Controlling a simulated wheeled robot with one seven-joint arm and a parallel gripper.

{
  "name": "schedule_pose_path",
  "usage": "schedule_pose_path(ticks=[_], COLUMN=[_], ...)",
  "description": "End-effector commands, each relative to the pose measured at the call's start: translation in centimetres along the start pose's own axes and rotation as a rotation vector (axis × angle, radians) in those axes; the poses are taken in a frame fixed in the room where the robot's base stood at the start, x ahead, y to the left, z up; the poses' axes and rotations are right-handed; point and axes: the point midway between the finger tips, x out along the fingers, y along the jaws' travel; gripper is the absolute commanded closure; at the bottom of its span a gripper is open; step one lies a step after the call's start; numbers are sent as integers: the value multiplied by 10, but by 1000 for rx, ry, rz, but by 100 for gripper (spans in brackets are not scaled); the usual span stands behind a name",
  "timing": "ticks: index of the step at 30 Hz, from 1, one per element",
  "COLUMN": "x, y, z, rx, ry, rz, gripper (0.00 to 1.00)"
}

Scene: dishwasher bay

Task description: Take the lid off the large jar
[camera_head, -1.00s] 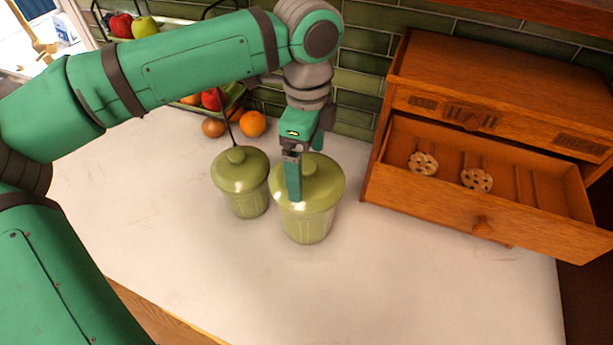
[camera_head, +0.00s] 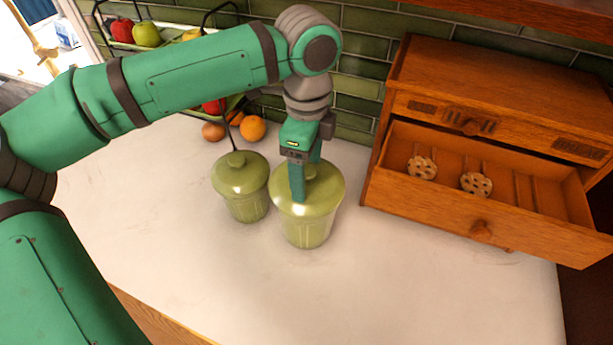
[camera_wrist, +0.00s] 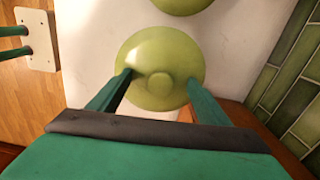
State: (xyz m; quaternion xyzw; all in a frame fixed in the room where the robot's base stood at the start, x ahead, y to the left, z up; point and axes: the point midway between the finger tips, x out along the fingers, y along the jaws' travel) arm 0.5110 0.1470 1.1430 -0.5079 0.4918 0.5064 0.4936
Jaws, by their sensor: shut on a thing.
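The large jar (camera_head: 307,230) is pale green and stands upright on the white counter. Its round green lid (camera_head: 325,190) with a centre knob sits on top of it. The lid (camera_wrist: 160,50) fills the middle of the wrist view. My gripper (camera_head: 303,186) reaches down over the lid from above. In the wrist view its two fingers (camera_wrist: 159,76) lie on opposite sides of the knob, shut on the lid. The exact contact points are hard to see. In the head view the near finger hides part of the lid and knob.
A smaller lidded green jar (camera_head: 245,205) stands close by on the left. Oranges (camera_head: 252,128) and a fruit rack (camera_head: 168,20) are behind it. A wooden cabinet (camera_head: 480,80) with an open drawer (camera_head: 455,212) stands on the right. The front counter is clear.

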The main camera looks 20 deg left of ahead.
Motion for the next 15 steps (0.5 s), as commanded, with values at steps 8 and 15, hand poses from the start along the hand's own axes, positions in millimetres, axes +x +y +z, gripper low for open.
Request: schedule_pose_path(ticks=[8,15], x=[-8,-51], y=[1,20], z=[1,1], rx=[-1,-3], ry=[-2,-5], rz=[5,2], gripper=[90,100])
